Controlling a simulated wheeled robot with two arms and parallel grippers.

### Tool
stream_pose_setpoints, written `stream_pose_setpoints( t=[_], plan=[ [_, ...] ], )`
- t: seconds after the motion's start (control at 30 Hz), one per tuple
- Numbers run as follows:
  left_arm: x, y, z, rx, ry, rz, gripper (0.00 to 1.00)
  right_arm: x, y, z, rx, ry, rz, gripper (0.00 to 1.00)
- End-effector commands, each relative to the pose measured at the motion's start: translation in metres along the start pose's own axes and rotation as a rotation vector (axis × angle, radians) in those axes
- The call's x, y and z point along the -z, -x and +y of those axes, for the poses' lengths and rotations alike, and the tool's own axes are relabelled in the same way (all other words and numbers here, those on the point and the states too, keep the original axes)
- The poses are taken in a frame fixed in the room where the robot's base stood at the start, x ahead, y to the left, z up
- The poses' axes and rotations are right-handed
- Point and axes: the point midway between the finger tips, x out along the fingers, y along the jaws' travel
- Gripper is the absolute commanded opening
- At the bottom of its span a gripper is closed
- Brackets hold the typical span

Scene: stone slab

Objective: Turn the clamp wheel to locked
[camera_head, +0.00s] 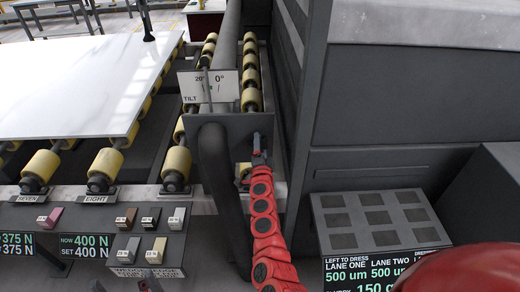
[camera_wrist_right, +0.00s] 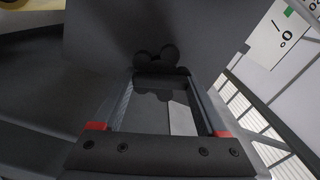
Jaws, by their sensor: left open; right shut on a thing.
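The clamp wheel appears to be the small dark lobed knob (camera_wrist_right: 163,56) on a flat dark plate in the right wrist view. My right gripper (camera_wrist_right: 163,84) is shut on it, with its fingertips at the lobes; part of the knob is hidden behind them. In the head view my right gripper (camera_head: 258,150), at the end of the red arm, meets the right part of the grey upright plate (camera_head: 228,123); the knob is mostly hidden there. No locked mark is readable.
A tilt sign (camera_head: 209,87) reading 0° stands above the plate. A thick dark pipe (camera_head: 215,175) runs down beside the arm. A tall grey cabinet (camera_head: 385,120) stands close on the right. A white slab (camera_head: 90,85) lies on yellow rollers at left.

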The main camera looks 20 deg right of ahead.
Motion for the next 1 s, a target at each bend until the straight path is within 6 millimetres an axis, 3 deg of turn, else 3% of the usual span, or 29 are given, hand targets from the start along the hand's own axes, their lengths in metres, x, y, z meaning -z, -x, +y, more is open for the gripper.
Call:
stream_pose_setpoints(
  t=[0.4, 0.93, 0.97, 1.0],
  plan=[
    [-0.0018, 0.0106, 0.0005, 0.0, 0.0, 0.0, 1.0, -0.0004, 0.0002, 0.0023, -0.002, -0.17, 0.0, 0.19],
    [-0.0019, 0.011, 0.0005, 0.0, 0.0, 0.0, 1.0, -0.0004, 0.0002, 0.002, -0.002, -0.189, 0.0, 0.19],
    [-0.0019, 0.011, 0.0005, 0.0, 0.0, 0.0, 1.0, -0.0004, 0.0002, 0.002, -0.002, -0.189, 0.0, 0.8],
    [-0.0019, 0.011, 0.0005, 0.0, 0.0, 0.0, 1.0, -0.0004, 0.0003, 0.002, -0.002, -0.189, 0.0, 0.88]
  ],
)
